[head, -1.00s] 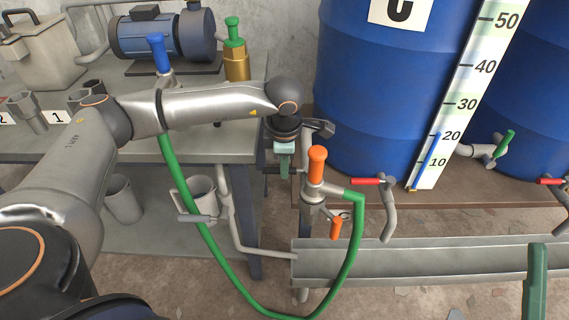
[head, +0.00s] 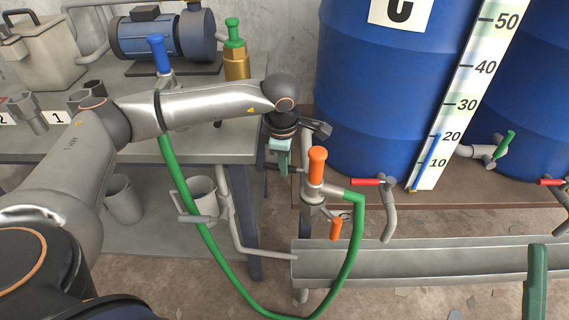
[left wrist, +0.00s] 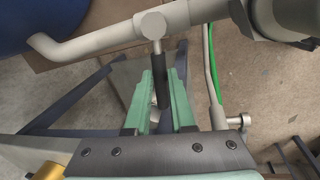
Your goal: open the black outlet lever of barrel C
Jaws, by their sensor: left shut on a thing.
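The blue barrel C (head: 385,95) stands at the back right of the head view, its letter label cut off at the top edge. My left gripper (head: 279,158) is low at the barrel's left, beside the bench corner. In the left wrist view the black lever (left wrist: 160,80) lies between the green fingers of my left gripper (left wrist: 161,85), which is shut on it. The lever hangs from a pale outlet valve (left wrist: 150,25) and points crosswise to its pipe. In the head view my arm and gripper largely hide the lever. A green finger of my right gripper (head: 536,282) shows at lower right.
An orange-handled valve (head: 317,168) with a green hose (head: 190,215) stands just right of my left gripper. A red-levered tap (head: 375,182) is further right, above a grey trough (head: 430,264). The bench (head: 190,142) is at the left.

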